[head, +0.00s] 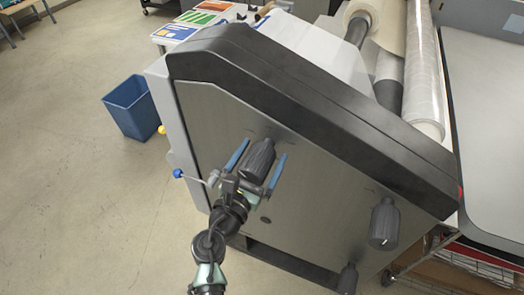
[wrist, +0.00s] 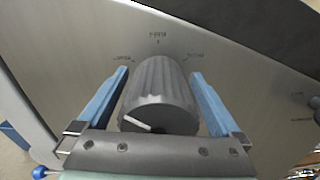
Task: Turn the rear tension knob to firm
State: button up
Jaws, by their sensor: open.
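A dark grey ribbed knob (head: 258,162) sticks out of the grey side panel (head: 325,190) of the laminator. My gripper (head: 265,150) is open, with one blue finger on each side of this knob. In the wrist view the knob (wrist: 158,90) stands between the fingers, with a narrow gap at the left finger; the right finger is very close, and I cannot tell whether it touches. I cannot tell which knob is the rear tension one.
A blue bin (head: 131,107) stands on the open floor at left.

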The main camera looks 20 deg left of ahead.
jog(key=shift+w, duration=0.3)
jog(key=c, duration=1.3)
jog(key=shift+f+m, duration=0.1)
jog(key=shift+m, duration=0.3)
jog(key=m+b, duration=0.3)
jog(key=shift+f+m, duration=0.15)
jog(key=shift+m, duration=0.15)
jog(key=m+b, duration=0.3)
jog(key=m, duration=0.2)
jog(key=shift+s+m+b, duration=0.1)
jog(key=shift+m+b, duration=0.2)
jog(key=shift+b, duration=0.05)
